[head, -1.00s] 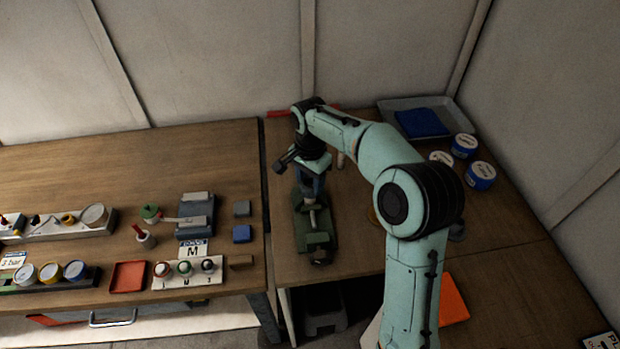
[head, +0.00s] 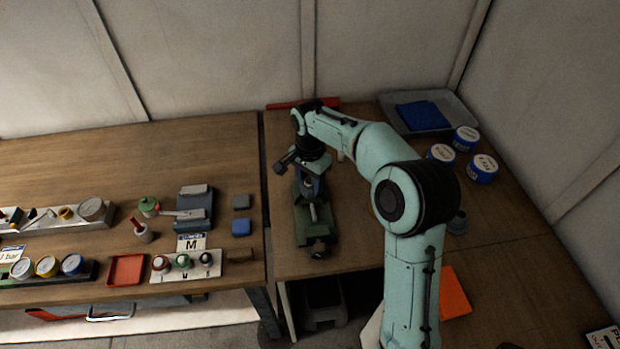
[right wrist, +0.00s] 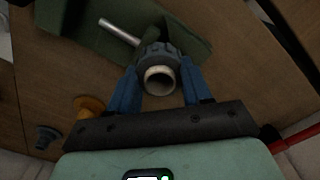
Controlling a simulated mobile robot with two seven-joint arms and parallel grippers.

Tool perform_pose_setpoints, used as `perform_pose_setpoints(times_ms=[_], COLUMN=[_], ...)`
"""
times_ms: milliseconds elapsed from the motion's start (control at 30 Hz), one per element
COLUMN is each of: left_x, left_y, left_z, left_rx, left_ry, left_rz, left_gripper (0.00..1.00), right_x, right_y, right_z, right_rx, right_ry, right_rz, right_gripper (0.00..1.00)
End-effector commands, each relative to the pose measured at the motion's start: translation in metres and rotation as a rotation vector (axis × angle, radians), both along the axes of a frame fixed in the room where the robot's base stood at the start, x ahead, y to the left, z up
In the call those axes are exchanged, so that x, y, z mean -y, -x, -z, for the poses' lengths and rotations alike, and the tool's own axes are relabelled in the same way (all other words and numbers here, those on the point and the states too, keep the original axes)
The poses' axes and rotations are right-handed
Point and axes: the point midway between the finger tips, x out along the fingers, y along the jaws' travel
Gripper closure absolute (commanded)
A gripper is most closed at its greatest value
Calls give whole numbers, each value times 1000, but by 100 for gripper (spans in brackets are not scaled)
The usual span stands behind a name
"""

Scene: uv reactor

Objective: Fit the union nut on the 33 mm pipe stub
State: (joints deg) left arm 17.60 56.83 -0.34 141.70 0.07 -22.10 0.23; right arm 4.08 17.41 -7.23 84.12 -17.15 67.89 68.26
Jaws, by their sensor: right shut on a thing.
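A grey ribbed union nut (right wrist: 153,54) sits between the blue fingers of my right gripper (right wrist: 158,88) in the right wrist view. The fingers are shut on it from both sides. A cream, open round tube end (right wrist: 161,79) shows at the nut, towards the camera; I cannot tell how far the nut sits around it. The green vise (head: 315,229) stands on the right-hand bench, with its far end under my right gripper (head: 312,183). In the head view the gripper hides the nut and pipe stub. My left gripper is out of view.
A metal bar (right wrist: 118,32) lies along the vise. An orange ring (right wrist: 89,105) and a dark fitting (right wrist: 47,137) are on the bench nearby. A tray (head: 449,108) with a blue cloth and several blue-white tubs stand at the back right. An orange sheet (head: 455,293) lies in front.

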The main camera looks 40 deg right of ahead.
Motion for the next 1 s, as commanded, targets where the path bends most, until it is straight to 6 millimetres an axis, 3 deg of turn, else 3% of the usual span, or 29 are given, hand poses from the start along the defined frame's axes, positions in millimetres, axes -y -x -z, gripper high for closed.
perform_pose_setpoints(times_ms=[567,600,700,1000], left_x=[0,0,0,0], left_y=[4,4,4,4], left_z=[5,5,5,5], left_rx=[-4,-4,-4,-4], left_ry=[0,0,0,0], left_rz=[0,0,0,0], left_gripper=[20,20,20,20], right_x=[0,0,0,0], right_y=[0,0,0,0], right_z=[10,10,10,9], right_rx=[0,0,0,0], right_ry=[0,0,0,0], right_rz=[0,0,0,0], right_gripper=[80,48,21,21])
